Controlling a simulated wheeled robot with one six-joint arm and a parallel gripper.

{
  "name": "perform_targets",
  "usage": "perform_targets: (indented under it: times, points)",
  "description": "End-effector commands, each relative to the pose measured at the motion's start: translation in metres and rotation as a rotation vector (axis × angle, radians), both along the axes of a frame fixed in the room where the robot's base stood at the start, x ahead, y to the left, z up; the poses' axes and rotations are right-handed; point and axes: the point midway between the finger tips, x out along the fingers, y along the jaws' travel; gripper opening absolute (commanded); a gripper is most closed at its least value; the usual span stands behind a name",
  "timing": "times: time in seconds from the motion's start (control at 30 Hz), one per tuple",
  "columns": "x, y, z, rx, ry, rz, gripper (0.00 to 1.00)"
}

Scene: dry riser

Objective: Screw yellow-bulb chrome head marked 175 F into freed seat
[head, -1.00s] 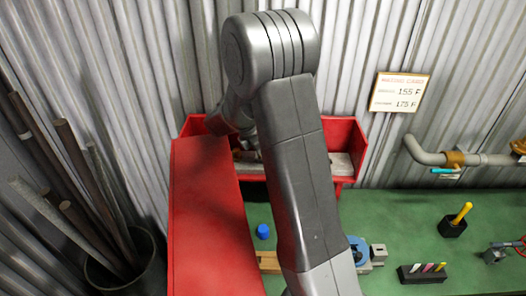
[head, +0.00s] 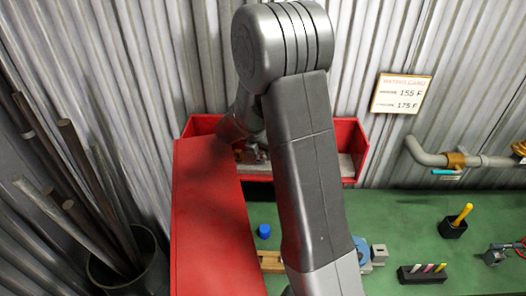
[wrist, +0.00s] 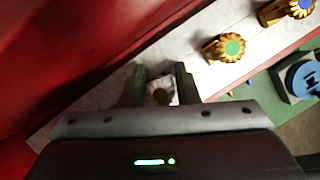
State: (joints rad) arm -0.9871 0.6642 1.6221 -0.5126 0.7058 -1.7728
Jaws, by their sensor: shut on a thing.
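My gripper (wrist: 160,88) is inside the red bin, its two fingers closed on a small chrome head (wrist: 161,95) with a dark yellowish centre. Any marking on the head is too small and dark to read. Two brass heads lie on the pale bin floor to the right in the wrist view, one with a green centre (wrist: 232,47) and one with a blue centre (wrist: 304,5). In the head view my arm hides most of the gripper and what it holds. I cannot tell which seat is free.
The red bin (head: 350,150) stands against the corrugated wall, with a red panel (head: 208,225) in front of it at left. A card (head: 401,93) reads 155 F and 175 F. A pipe (head: 425,153) with brass fittings runs at right above the green bench (head: 400,215).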

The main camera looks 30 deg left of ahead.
Motion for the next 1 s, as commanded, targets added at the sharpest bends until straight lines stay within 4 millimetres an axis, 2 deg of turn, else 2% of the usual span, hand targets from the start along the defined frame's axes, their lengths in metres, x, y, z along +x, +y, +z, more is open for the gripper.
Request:
perform_targets:
  times: [0.17,0.33,0.37,0.47,0.5,0.8,1.0]
  points:
    - [0.000,0.000,-0.001,0.000,0.001,-0.039,0.01]
    - [0.000,-0.002,0.000,-0.002,0.001,-0.230,0.01]
    - [0.000,-0.002,0.000,-0.002,0.001,-0.252,0.30]
    - [0.000,-0.003,0.000,-0.002,0.001,-0.244,0.50]
    - [0.000,-0.003,0.000,-0.001,0.001,-0.243,0.53]
    - [-0.001,-0.002,0.001,0.000,0.001,-0.241,0.53]
    - [-0.009,0.001,0.022,0.005,-0.001,-0.240,0.53]
